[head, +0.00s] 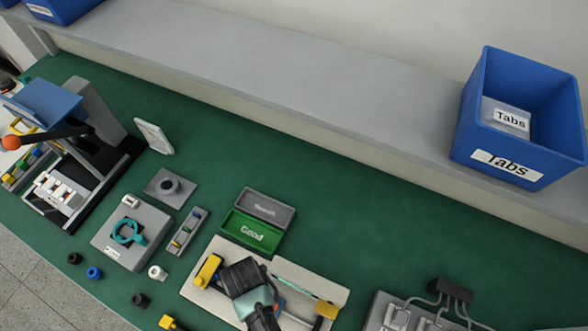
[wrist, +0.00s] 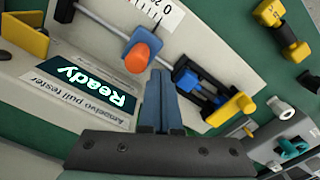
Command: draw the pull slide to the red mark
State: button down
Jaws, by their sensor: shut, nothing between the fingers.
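The pull tester (head: 208,297) is a pale plate at the bottom middle of the head view. Its display reads "Ready" (wrist: 95,82) in the wrist view. The pull slide, a blue piece with an orange knob (wrist: 137,57), sits on a metal rod (wrist: 108,22). Beside it is a white scale (wrist: 160,10) showing a 0, cut off by the top edge. I see no red mark. A blue and black clamp with a yellow end (wrist: 232,109) is at the right of the rod. My gripper (wrist: 160,74) is shut and empty, its tips just below the orange knob. In the head view my arm hides the slide.
A green "Good" tray (head: 250,232) and grey tray (head: 265,207) lie behind the tester. A grey fixture with a teal ring (head: 128,238) is at left. A lever press (head: 70,170) stands far left. A grey cable block (head: 385,312) is at right. Green bench is free behind.

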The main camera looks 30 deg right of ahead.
aim_at(281, 310)
jog(key=shift+f, duration=0.1)
dwell(0.3)
jog(key=shift+f+b, duration=0.85)
jog(key=shift+f, duration=0.55)
jog(key=shift+s+d+p, duration=0.45)
jog(key=shift+s+d, duration=0.1)
jog(key=shift+s, duration=0.25)
jog(key=shift+s+d+p, duration=0.45)
jog(key=shift+s+d, duration=0.15)
jog(key=shift+s, duration=0.2)
jog(key=shift+s+d+p, duration=0.45)
jog(key=shift+s+d, duration=0.1)
jog(key=shift+s, duration=0.25)
jog(key=shift+w+a, duration=0.1)
jog(key=shift+w, duration=0.1)
jog(key=shift+w+a, duration=0.4)
jog(key=shift+w, duration=0.15)
notch_tip(281, 310, up, 8)
jog(key=p, duration=0.8)
